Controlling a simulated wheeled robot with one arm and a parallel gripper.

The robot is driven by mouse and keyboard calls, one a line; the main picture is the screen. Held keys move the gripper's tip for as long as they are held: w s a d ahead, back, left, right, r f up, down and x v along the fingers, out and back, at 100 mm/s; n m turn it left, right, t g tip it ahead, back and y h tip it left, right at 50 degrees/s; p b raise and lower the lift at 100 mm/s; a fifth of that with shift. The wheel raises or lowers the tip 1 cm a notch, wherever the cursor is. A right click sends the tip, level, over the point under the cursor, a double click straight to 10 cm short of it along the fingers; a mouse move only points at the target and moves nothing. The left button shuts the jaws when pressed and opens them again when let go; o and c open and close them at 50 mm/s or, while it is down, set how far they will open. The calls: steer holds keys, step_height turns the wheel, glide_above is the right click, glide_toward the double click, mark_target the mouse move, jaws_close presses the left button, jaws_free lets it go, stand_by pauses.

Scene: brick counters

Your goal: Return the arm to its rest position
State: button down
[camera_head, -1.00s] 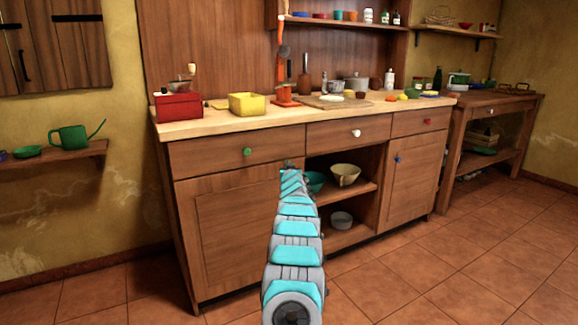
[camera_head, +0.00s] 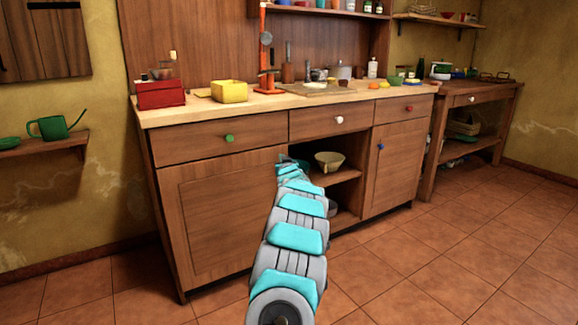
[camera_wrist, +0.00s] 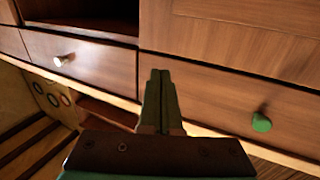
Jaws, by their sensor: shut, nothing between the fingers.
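My arm reaches forward from the bottom of the head view toward the wooden cabinet (camera_head: 225,220). My gripper (camera_head: 284,159) is at its far end, in front of the cabinet and below the drawers, and looks small there. In the wrist view my gripper (camera_wrist: 160,74) has its two dark green fingers together, with nothing between them. The cabinet front fills the space past the fingertips, with a green knob (camera_wrist: 261,122) at the right and a white knob (camera_wrist: 62,60) at the left. The wrist picture looks upside down.
The counter (camera_head: 200,111) holds a red box (camera_head: 160,94), a yellow bin (camera_head: 229,91) and an orange stand (camera_head: 268,82). A bowl (camera_head: 329,161) sits on the open shelf near my gripper. A side table (camera_head: 470,101) stands at the right. The tiled floor (camera_head: 430,260) is clear at right.

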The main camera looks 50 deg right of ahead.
steer(key=shift+s+a+f, duration=0.1)
steer(key=shift+s+a, duration=0.15)
steer(key=shift+s, duration=0.45)
steer(key=shift+s+a, duration=0.3)
steer(key=shift+s, duration=0.4)
steer(key=shift+s+a+f, duration=0.1)
steer(key=shift+s+a, duration=0.15)
steer(key=shift+s, duration=0.45)
steer(key=shift+r, duration=0.1)
